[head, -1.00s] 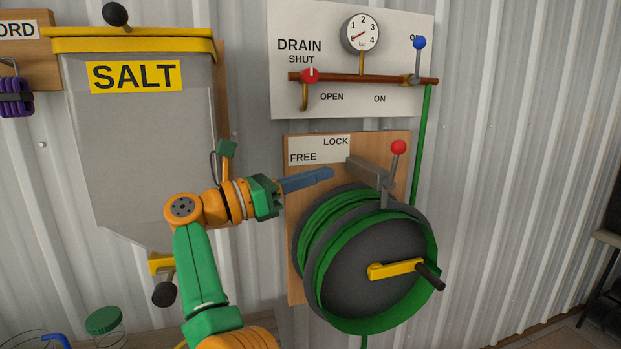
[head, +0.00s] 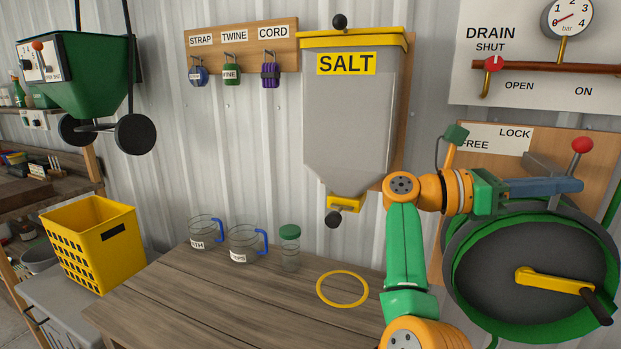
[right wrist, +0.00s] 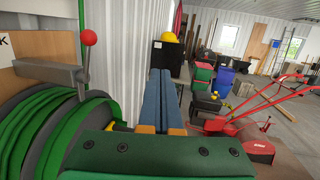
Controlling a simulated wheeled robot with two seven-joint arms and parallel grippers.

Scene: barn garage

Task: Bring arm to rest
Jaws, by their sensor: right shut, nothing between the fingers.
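My right arm rises from the bottom of the head view, bends, and points to the right. My right gripper (head: 578,185) is shut and empty, in front of the upper part of the hose reel (head: 500,262) and its wooden board (head: 435,262). In the right wrist view its blue fingers (right wrist: 162,75) lie together, with the reel (right wrist: 40,135) and the red-knobbed lever (right wrist: 88,38) to their left. The gripper looks apart from both. My left gripper does not show.
A wooden table (head: 200,310) holds jugs (head: 205,232), a green-lidded jar (head: 290,248) and a yellow ring (head: 342,289). The salt bin (head: 345,125) hangs left of my arm. A yellow crate (head: 92,245) stands at left. The reel's crank (head: 555,281) sticks out below my gripper.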

